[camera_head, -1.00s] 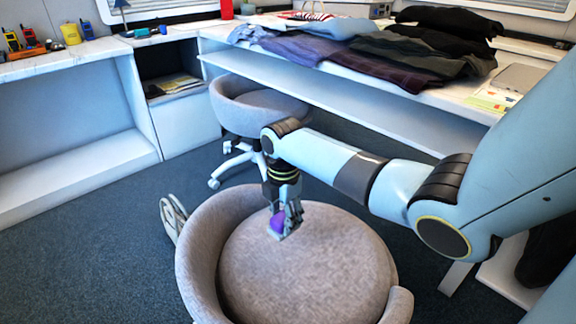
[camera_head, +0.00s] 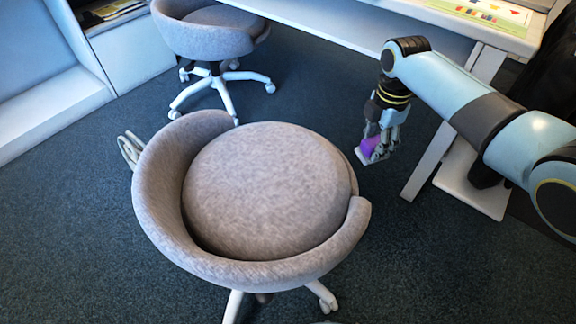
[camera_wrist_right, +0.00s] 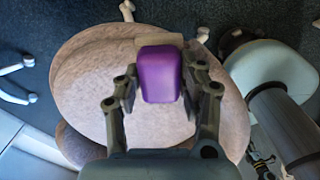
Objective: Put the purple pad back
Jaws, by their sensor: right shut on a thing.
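The purple pad (camera_head: 371,146) is held in my right gripper (camera_head: 376,150), to the right of the near grey chair and above the floor. The right wrist view shows the pad (camera_wrist_right: 159,74) between the two fingers of the right gripper (camera_wrist_right: 158,88), with a pale beige edge behind its far end. The right gripper is shut on it. My left gripper is not in view.
A near grey round chair (camera_head: 268,190) stands in the middle, with a second grey chair (camera_head: 208,36) behind it. A white desk (camera_head: 440,22) with a leg (camera_head: 428,160) is close to the right arm. Dark carpet (camera_head: 70,220) is clear at the left.

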